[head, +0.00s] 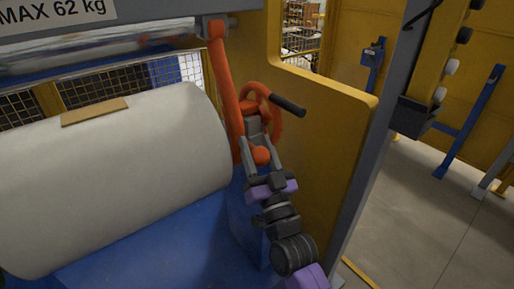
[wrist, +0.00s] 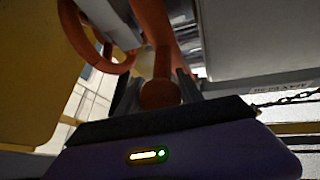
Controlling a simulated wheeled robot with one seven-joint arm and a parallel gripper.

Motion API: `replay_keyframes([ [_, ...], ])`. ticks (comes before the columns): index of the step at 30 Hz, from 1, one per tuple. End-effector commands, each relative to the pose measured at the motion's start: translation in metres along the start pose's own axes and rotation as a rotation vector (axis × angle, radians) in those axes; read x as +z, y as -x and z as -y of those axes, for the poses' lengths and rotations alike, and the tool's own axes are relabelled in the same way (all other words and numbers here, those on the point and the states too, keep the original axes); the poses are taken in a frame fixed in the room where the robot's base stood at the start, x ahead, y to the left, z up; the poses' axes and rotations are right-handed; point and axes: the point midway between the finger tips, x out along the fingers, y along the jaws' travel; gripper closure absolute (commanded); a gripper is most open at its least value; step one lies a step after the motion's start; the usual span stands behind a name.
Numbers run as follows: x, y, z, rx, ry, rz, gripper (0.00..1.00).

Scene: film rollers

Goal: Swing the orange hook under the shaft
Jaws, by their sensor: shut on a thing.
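The orange hook (head: 226,85) is a long bar hanging from a pivot under the grey beam, at the right end of the large white roll. It slants down to the right and has a round orange knob (head: 261,156) at its low end. My gripper (head: 259,150) is shut on this knob. In the wrist view, the knob (wrist: 160,94) sits between my two dark fingers, with the hook's bar (wrist: 152,35) rising behind it. A shiny metal shaft (head: 110,48) runs beneath the beam at upper left. The hook's far side is hidden.
An orange handwheel (head: 274,118) with a black handle (head: 287,105) stands close beside my gripper. A yellow side panel (head: 325,125) is just right of it. The white roll (head: 115,175) fills the left, above a blue base (head: 150,250). Open floor lies at right.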

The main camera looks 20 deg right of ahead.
Motion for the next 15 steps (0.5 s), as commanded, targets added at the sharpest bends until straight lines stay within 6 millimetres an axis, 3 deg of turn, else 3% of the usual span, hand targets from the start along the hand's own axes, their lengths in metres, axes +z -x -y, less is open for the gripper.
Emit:
replay_keyframes([
  [3,0.0034,-0.0013,0.0012,-0.002,-0.001,0.01,1.0],
  [4,0.0036,-0.0012,0.0013,-0.002,-0.001,0.01,0.55],
  [7,0.0034,-0.001,0.0011,-0.002,0.0,0.01,0.36],
  [15,0.0025,-0.0002,0.0005,-0.001,0.0,0.007,0.36],
])
